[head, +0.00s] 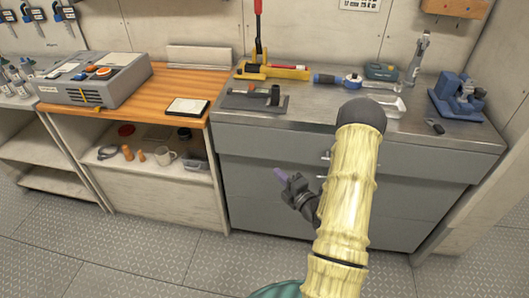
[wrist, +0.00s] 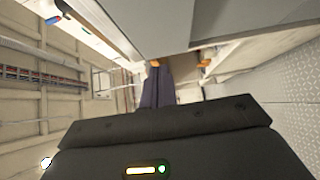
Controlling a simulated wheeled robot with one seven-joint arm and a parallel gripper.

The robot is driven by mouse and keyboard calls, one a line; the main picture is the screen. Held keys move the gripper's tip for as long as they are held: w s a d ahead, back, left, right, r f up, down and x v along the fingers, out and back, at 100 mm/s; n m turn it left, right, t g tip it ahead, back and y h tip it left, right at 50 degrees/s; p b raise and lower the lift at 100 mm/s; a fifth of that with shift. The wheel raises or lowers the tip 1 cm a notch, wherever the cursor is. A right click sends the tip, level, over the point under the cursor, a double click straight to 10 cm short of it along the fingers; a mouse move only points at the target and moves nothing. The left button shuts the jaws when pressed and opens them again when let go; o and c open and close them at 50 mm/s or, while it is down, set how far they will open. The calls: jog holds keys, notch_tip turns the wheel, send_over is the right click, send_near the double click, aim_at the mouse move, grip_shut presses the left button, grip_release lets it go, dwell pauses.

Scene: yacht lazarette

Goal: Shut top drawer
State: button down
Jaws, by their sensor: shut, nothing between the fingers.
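The grey drawer cabinet (head: 400,205) stands under the metal worktop at the right in the head view. Its top drawer (head: 262,142) is the wide grey front just below the worktop; I cannot tell how far it stands out. Small handles show beside my arm, which hides part of the drawer fronts. My gripper (head: 281,174), dark with purple fingertips, is in front of the cabinet, lower than the top drawer front. Its fingers are shut and empty, and they also show in the wrist view (wrist: 157,82), close to a grey panel (wrist: 150,22).
A vise (head: 460,98), a clamp-like tool (head: 255,97) and other tools lie on the worktop. The floor (head: 150,255) in front is clear.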

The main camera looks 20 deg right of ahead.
jog(key=p, duration=0.1)
send_near(258, 143)
jog(key=w+a, duration=0.3)
jog(key=shift+w+d, duration=0.6)
jog(key=shift+w, duration=0.25)
jog(key=shift+w+d, duration=0.35)
jog(key=shift+w, duration=0.15)
jog(key=shift+f, duration=0.1)
